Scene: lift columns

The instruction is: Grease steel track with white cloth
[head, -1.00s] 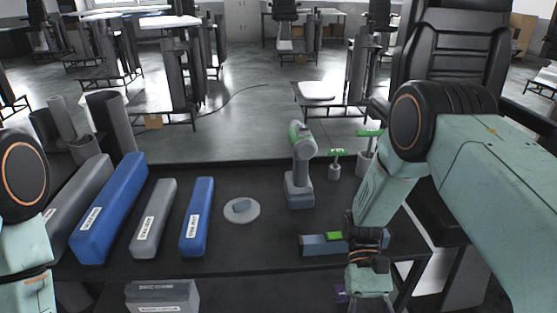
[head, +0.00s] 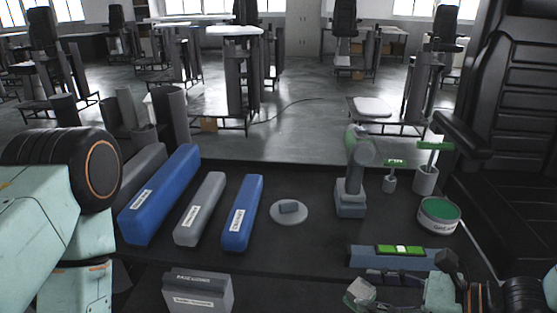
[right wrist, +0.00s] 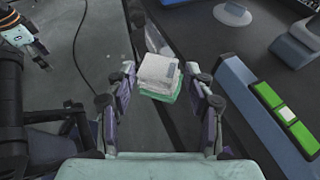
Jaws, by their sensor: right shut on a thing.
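My right gripper (right wrist: 161,82) is shut on a folded white cloth (right wrist: 158,70) with a pale green underside. In the head view, the cloth (head: 360,290) shows at the lower right, in front of a blue-grey rail (head: 368,256) with a bright green block on it. This rail (right wrist: 240,85) lies to the right of the gripper in the right wrist view, apart from the cloth. I cannot tell which bar is the steel track. What seems to be my left gripper (right wrist: 35,45) shows small; its fingers are unclear.
Blue bars (head: 160,195) and labelled grey bars (head: 200,210) lie on the dark table's left. A round pale disc (head: 289,218) holds a small block. A green-grey power tool (head: 355,170) and green-handled tools (head: 425,178) stand at right. A black chair (head: 510,130) is beside the table.

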